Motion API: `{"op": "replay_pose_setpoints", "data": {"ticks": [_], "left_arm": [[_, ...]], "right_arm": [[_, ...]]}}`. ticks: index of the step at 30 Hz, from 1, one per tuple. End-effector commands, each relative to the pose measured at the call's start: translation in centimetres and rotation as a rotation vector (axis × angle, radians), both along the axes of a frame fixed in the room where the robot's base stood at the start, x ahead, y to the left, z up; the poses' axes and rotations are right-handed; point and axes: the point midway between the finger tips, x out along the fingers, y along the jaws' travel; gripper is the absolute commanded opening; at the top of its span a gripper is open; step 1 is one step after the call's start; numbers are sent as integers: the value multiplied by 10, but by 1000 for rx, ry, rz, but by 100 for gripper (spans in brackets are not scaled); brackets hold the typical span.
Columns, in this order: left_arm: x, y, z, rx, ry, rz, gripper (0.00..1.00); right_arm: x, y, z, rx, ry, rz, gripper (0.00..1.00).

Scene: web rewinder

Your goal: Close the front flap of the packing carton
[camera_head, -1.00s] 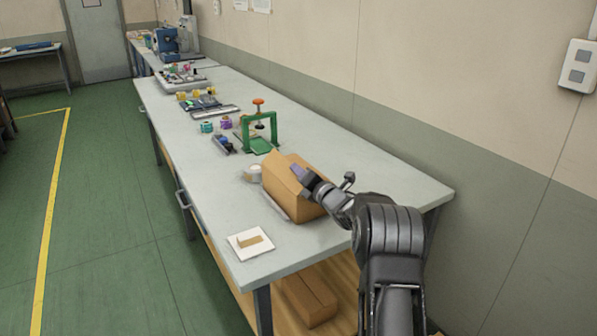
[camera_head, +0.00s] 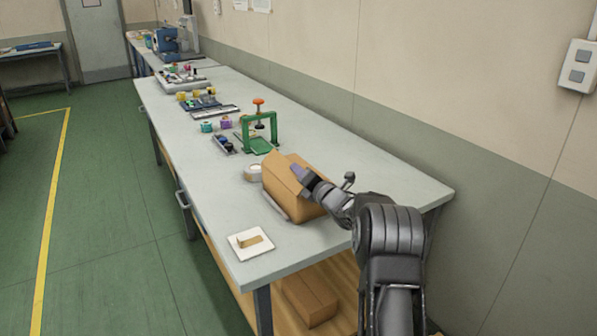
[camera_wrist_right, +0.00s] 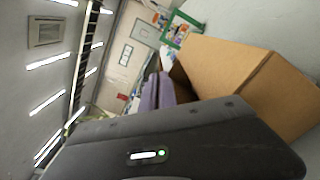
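The brown packing carton (camera_head: 299,207) stands on the near part of the grey workbench. One flap (camera_head: 277,173) stands up at its far left side. Which flap is the front one is hard to tell. My right gripper (camera_head: 301,174) is at the carton's upper edge, its purple-tipped fingers over the top; contact cannot be made out. In the right wrist view, the purple fingers (camera_wrist_right: 157,92) lie close together with nothing seen between them, beside the carton's brown wall (camera_wrist_right: 225,70). The carton's inside is mostly hidden. My left gripper is not in view.
A tape roll (camera_head: 253,173) lies left of the carton. A white tile with a small brown piece (camera_head: 250,243) lies near the bench's front corner. A green press frame (camera_head: 262,133) stands behind the carton. The bench (camera_head: 385,180) is clear to the right.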

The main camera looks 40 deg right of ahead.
Motion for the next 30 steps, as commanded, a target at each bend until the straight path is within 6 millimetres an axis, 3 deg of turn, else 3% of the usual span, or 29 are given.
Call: {"op": "replay_pose_setpoints", "data": {"ticks": [10, 19, 29, 30], "left_arm": [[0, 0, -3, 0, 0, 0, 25], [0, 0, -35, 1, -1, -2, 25], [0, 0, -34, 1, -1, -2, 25], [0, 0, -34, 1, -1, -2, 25]], "right_arm": [[0, -1, -2, 9, -1, 0, 0], [-1, -8, -15, 211, -26, -2, 0], [-1, -9, -13, 248, -29, -1, 0], [-1, -9, -13, 248, -29, -1, 5]]}}
